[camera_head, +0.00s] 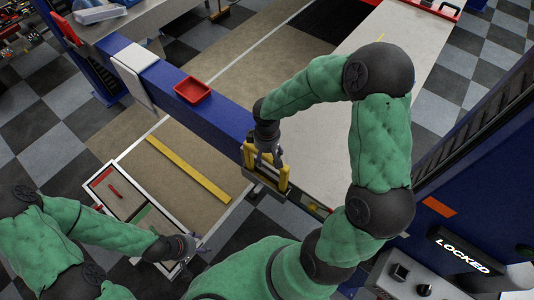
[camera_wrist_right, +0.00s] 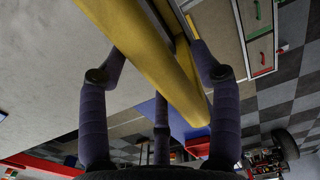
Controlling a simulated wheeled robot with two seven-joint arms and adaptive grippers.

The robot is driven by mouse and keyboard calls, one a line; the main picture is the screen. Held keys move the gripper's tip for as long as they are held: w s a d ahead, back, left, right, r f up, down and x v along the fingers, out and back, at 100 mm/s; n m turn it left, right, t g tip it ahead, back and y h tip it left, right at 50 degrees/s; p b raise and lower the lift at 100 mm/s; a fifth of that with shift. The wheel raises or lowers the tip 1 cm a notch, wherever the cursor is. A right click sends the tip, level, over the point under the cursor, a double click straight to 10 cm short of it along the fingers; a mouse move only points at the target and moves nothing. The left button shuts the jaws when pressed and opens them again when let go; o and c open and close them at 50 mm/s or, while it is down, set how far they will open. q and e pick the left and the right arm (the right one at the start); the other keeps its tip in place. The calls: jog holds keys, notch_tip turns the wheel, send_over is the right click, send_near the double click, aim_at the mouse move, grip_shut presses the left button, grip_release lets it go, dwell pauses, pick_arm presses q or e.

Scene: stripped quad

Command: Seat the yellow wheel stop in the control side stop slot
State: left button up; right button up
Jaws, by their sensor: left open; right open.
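The yellow wheel stop (camera_head: 283,179) stands at the near end of the pale runway, by the blue crossbeam. Its yellow parts show on both sides of my right gripper (camera_head: 267,157). In the right wrist view a thick yellow bar (camera_wrist_right: 150,60) runs between the spread fingers of the right gripper (camera_wrist_right: 160,95), which is open around it. I cannot tell whether the fingers touch it, or whether the stop is fully down in its slot; the slot is hidden. My left gripper (camera_head: 192,246) is open and empty near the lower right end of the framed tray.
A framed tray (camera_head: 113,213) with red and green sections lies at lower left. A red bin (camera_head: 192,90) sits on the blue crossbeam (camera_head: 222,110). A control box with a LOCKED sign (camera_head: 462,250) stands at lower right. A yellow strip (camera_head: 187,170) lies on the tan floor.

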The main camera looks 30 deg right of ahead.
jog(key=shift+r, duration=0.2)
notch_tip(320, 180, up, 12)
jog(key=f+p, duration=0.1)
jog(key=s+a+f+m+y, duration=0.1)
jog(key=a+f+y, duration=0.1)
jog(key=a+f, duration=0.45)
jog(key=s+a+f+m+y, duration=0.1)
jog(key=a+f, duration=0.2)
jog(key=f, duration=0.6)
jog(key=s+a+f+m+y, duration=0.1)
jog(key=s+a+f+m, duration=0.4)
jog(key=s+f, duration=0.4)
jog(key=x, duration=0.3)
jog(key=shift+s+d+f, duration=0.15)
jog(key=shift+s+f, duration=0.1)
jog(key=shift+f, duration=0.05)
jog(key=shift+s, duration=0.1)
